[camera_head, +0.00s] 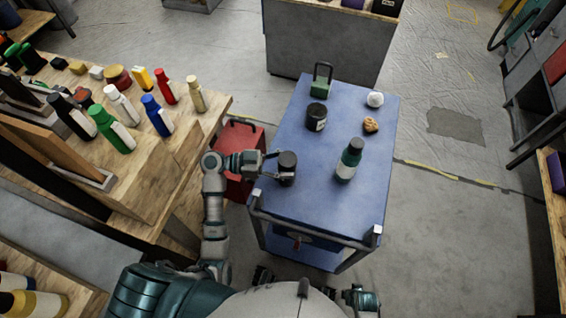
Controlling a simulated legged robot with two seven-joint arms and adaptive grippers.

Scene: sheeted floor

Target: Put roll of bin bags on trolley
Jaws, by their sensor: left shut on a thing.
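The blue trolley (310,195) stands in front of me. My left gripper (280,168) reaches in over its left edge and is shut on a dark upright cylinder, which I take to be the roll of bin bags (288,160). The roll is at the trolley top, near the front left; I cannot tell whether its base touches the surface. The fingers hide part of its lower side.
On the trolley are a black labelled jar (316,117), a green object with a loop (322,85), a white round object (375,99), a brown lump (371,125) and a dark green bottle (349,160). A wooden table (190,135) with several bottles is left.

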